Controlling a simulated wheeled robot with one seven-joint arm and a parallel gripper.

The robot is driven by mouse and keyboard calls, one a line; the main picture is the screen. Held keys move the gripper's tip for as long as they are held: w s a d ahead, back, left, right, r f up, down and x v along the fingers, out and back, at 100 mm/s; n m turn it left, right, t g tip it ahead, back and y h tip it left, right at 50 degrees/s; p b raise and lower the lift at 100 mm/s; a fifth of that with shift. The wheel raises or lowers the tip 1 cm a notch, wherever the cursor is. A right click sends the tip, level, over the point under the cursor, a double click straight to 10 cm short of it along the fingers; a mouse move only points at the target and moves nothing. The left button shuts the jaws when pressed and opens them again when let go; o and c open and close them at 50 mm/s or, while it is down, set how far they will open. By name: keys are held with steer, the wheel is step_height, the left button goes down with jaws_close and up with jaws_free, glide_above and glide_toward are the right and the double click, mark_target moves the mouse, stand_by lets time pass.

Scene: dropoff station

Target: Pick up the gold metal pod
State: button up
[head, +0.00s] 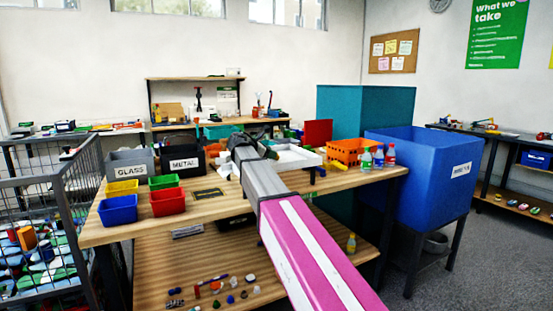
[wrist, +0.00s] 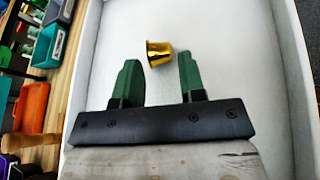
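The gold metal pod (wrist: 158,53) lies on its side on the floor of a white tray (wrist: 240,60) in the wrist view. My gripper (wrist: 159,70) is open over the tray, with its two green fingers apart. The pod shows between and just beyond the fingertips, and neither finger visibly touches it. In the head view the white tray (head: 296,158) is on the wooden table, and my arm hides part of it. The pod and my fingers cannot be made out there.
An orange basket (head: 348,151) and several small bottles (head: 378,158) stand right of the tray. Left are the METAL bin (head: 184,165), the GLASS bin (head: 124,168) and small coloured bins (head: 168,202). A large blue bin (head: 425,185) stands off the table's right end.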

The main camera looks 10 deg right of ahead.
mark_target(277, 157)
steer(key=x, duration=0.5)
steer(key=shift+r, duration=0.2)
steer(key=c, duration=0.5)
steer(key=shift+r, duration=0.1)
steer(key=shift+c, duration=0.2)
